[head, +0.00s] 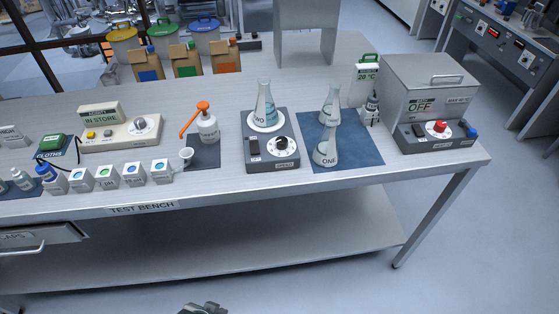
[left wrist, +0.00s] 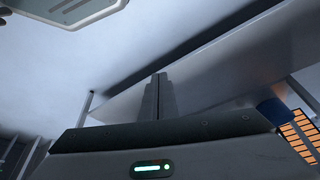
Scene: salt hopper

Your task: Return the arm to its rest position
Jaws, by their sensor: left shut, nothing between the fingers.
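My left gripper (left wrist: 159,78) shows in the left wrist view, its two fingers together with nothing between them. Beyond the fingers is a large pale panel, which looks like the bench seen from below. The fingers appear apart from it. In the head view, only a small grey piece of my own body shows at the bottom edge, and I cannot tell which part it is. My right gripper is not in view. The test bench (head: 330,195) stands in front of me.
On the bench are a dispenser bottle (head: 208,128), a stirrer (head: 272,150) with a flask, two flasks on a blue mat (head: 360,155), and a grey box unit (head: 430,95). A lower shelf (head: 250,240) runs beneath. The floor (head: 350,290) in front is clear.

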